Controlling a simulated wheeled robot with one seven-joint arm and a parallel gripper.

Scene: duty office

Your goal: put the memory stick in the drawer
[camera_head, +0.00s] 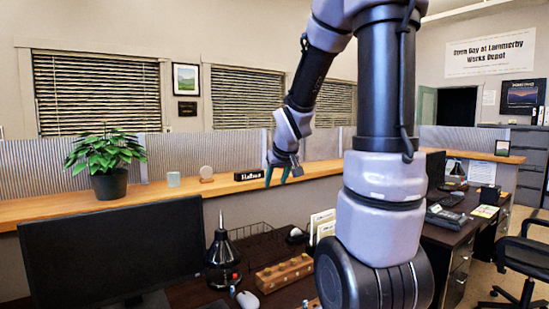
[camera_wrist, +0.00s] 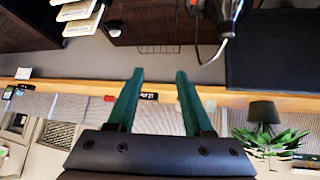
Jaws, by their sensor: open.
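My gripper (camera_head: 283,176) is raised near the wooden counter ledge in the head view, in front of the black name plate (camera_head: 262,174). Its two green fingers are spread with nothing between them in the wrist view (camera_wrist: 160,76). I cannot make out a memory stick for certain in either view. A small red item (camera_wrist: 108,98) shows beside the left finger in the wrist view, too small to identify. Drawer fronts (camera_head: 459,275) show in the dark desk at the right of the head view and appear closed. Part of the desk is hidden behind my arm.
A monitor (camera_head: 115,250), a black bottle-shaped device (camera_head: 222,255), a wooden block with holes (camera_head: 284,273) and a white mouse (camera_head: 247,300) crowd the near desk. A potted plant (camera_head: 107,160) stands on the ledge (camera_head: 215,184). A black office chair (camera_head: 522,262) is at right.

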